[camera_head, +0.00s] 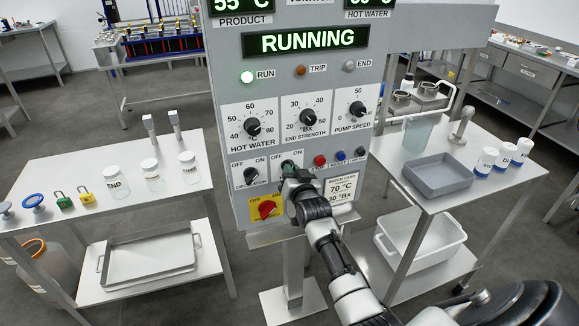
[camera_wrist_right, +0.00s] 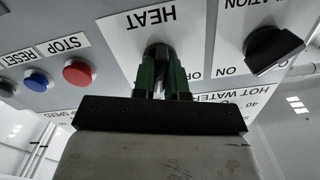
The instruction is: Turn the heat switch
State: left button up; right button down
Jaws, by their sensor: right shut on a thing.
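The grey control panel (camera_head: 226,110) stands in the middle of the head view, with a lit RUNNING display. The heat switch is mostly hidden behind my right gripper (camera_head: 290,166) in the head view. In the right wrist view the dark heat switch knob (camera_wrist_right: 158,50) sits below the upside-down HEAT label. The green fingers of my right gripper (camera_wrist_right: 162,80) are shut on it, one on each side. Which way the knob points is hard to tell. My left gripper is not in view.
The circulation switch (camera_head: 251,176) is left of the heat switch. A red stop button (camera_head: 320,160) and a blue reset button (camera_head: 341,156) lie to its right. A red knob on a yellow plate (camera_head: 267,208) is below. Side tables with jars (camera_head: 153,174) and a grey tray (camera_head: 437,174) flank the panel.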

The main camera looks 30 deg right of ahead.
jog(key=shift+f+m, duration=0.1)
jog(key=shift+m, duration=0.9)
jog(key=shift+m+p, duration=0.3)
jog(key=shift+m, duration=1.4)
jog(key=c, duration=1.1)
grip_release()
jog(key=shift+s, duration=0.1)
